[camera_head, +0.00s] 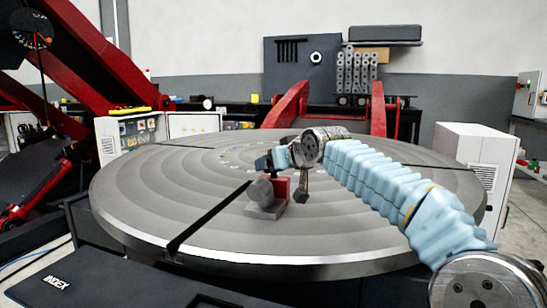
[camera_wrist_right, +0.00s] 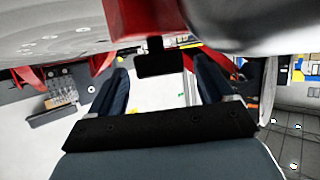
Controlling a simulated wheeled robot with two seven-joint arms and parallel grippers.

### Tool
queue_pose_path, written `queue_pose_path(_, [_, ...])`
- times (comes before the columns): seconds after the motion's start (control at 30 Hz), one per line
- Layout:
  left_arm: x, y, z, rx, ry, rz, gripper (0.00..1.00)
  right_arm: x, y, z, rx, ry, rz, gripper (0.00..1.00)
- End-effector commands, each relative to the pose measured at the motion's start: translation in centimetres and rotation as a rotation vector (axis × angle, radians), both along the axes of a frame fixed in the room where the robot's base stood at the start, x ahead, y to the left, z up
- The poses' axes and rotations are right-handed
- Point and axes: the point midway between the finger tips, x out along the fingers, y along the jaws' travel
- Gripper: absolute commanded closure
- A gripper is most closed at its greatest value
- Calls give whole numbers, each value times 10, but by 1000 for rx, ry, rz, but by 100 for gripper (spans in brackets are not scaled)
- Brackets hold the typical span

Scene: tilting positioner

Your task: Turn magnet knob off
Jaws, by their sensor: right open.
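The magnet has a red block (camera_head: 283,189) and a grey rounded part (camera_head: 262,191) on a grey base, on the large round turntable (camera_head: 200,225). In the right wrist view, the red block (camera_wrist_right: 140,14) is at the top, with a black T-shaped knob (camera_wrist_right: 158,62) sticking out from it. My right gripper (camera_head: 267,162) is just above and behind the red block. In its wrist view, its two dark fingers (camera_wrist_right: 160,72) are apart, with the knob in the gap near their tips. I cannot tell whether they touch it. My left gripper is not in view.
A red frame (camera_head: 378,110) rises behind the turntable. Red arms of a machine (camera_head: 95,45) stand at the left, and a white cabinet (camera_head: 470,160) at the right. A black INDEX box (camera_head: 85,280) is at the front left. Most of the turntable top is bare.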

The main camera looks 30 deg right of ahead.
Motion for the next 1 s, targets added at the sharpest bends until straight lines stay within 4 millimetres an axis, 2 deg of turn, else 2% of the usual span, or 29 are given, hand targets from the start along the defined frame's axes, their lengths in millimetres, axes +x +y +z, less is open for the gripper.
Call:
queue_pose_path(0.2, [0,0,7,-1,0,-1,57,18,-1,-7,0,-1,1,19])
queue_pose_path(0.47, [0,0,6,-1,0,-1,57,19,-1,-8,-1,-1,-1,19])
queue_pose_path(0.57, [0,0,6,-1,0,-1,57,19,-1,-8,-1,-1,-1,31])
queue_pose_path(0.8, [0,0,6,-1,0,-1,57,19,-1,-8,-1,-1,-1,68])
queue_pose_path(0.83, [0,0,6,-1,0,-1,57,19,-1,-8,-1,-1,-1,71])
queue_pose_path(1.0, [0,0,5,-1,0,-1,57,19,-2,-8,1,0,9,71])
